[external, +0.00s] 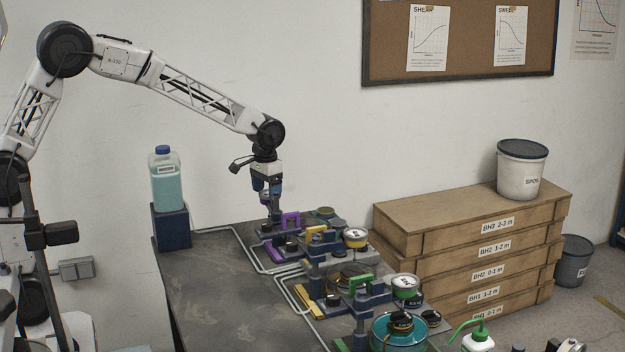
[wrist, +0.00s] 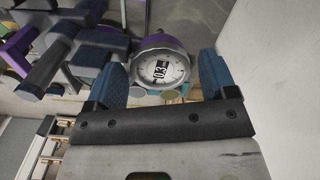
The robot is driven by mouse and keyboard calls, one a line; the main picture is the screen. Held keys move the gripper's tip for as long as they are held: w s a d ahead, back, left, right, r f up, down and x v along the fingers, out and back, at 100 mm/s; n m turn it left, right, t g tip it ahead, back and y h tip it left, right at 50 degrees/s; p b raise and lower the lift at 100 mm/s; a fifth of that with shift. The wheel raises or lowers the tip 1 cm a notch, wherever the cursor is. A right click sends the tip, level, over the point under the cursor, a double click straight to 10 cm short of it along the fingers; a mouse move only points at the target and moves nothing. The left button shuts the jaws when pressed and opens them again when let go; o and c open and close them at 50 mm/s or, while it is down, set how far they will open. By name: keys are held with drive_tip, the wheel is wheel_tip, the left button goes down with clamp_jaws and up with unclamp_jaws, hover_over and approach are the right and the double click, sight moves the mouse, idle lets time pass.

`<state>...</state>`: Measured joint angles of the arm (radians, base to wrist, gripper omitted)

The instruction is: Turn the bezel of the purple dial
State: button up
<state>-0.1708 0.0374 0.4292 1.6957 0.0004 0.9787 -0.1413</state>
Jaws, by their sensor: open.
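The purple dial (wrist: 160,65) shows in the wrist view with a round white face, a dark readout and a purple rim along its upper edge. It lies between the two blue fingers of my gripper (wrist: 164,75), with one finger to each side. The fingers are apart, and I cannot tell whether either touches the bezel. In the external view my gripper (external: 268,192) points down over the far lever frame, beside its purple handle (external: 291,219). The dial is too small and covered there to make out clearly.
A lever frame with a yellow part (external: 316,233) and one with a green part (external: 361,281) stand nearer on the dark table (external: 205,290). A jug of blue liquid (external: 166,183) stands on a blue block at left. Stacked wooden boxes (external: 470,235) stand at right.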

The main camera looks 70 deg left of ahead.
sight(267, 192)
drive_tip(key=shift+m, duration=1.6)
drive_tip(key=m, duration=0.3)
drive_tip(key=shift+a+m, duration=0.15)
drive_tip(key=shift+m, duration=0.25)
drive_tip(key=m, duration=0.6)
drive_tip(key=shift+w+a+m, duration=0.1)
drive_tip(key=shift+a+m, duration=0.1)
drive_tip(key=shift+m, duration=0.2)
drive_tip(key=shift+r, duration=0.25)
wheel_tip(267, 192, up, 7)
drive_tip(key=shift+d+r, duration=0.1)
drive_tip(key=shift+r, duration=0.05)
drive_tip(key=shift+w+d+f+g+y, duration=0.25)
drive_tip(key=shift+w+d+g+y, duration=0.4)
drive_tip(key=shift+d+g+y, duration=0.2)
drive_tip(key=shift+w+d+g+y, duration=0.55)
drive_tip(key=shift+w+d+y, duration=0.15)
drive_tip(key=shift+d+y, duration=0.2)
